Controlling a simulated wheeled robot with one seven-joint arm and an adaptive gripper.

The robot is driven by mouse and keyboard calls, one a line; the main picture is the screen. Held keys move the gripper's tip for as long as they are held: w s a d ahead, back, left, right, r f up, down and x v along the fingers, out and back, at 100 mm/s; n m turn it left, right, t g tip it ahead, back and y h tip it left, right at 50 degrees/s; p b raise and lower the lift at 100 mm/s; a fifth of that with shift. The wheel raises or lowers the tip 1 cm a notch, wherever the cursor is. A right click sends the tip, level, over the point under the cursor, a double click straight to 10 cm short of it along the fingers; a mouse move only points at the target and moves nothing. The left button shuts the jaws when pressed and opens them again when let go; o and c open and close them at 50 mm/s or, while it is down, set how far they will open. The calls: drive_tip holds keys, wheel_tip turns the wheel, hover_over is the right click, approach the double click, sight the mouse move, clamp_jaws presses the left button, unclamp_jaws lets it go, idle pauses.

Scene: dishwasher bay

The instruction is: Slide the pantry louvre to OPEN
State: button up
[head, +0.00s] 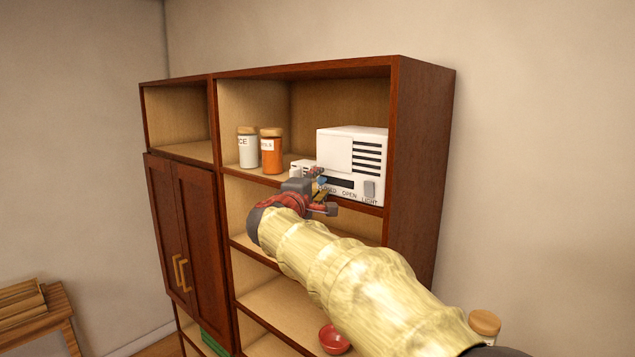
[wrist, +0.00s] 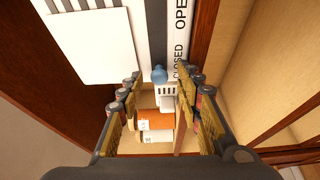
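The pantry louvre is a white box (head: 376,146) on the upper right shelf, with dark slats on its right and a plain white cover plate (head: 338,152) on its left. The plate also shows in the wrist view (wrist: 95,45). Below are a dark slot (head: 342,184) and the labels CLOSED and OPEN. A blue knob (wrist: 159,74) sits by the CLOSED label in the wrist view. My gripper (head: 322,196) is in front of the box's lower left; in the wrist view (wrist: 160,92) its fingers are apart on either side of the knob. Contact cannot be told.
A grey LIGHT switch (head: 370,189) is at the box's lower right. A white jar (head: 248,150), an orange jar (head: 271,155) and a small slotted white box (head: 298,168) stand to the left. The cabinet's right side panel (head: 424,160) bounds the shelf.

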drive_tip(key=shift+c, duration=1.2)
clamp_jaws()
drive_tip(key=shift+f, duration=0.1)
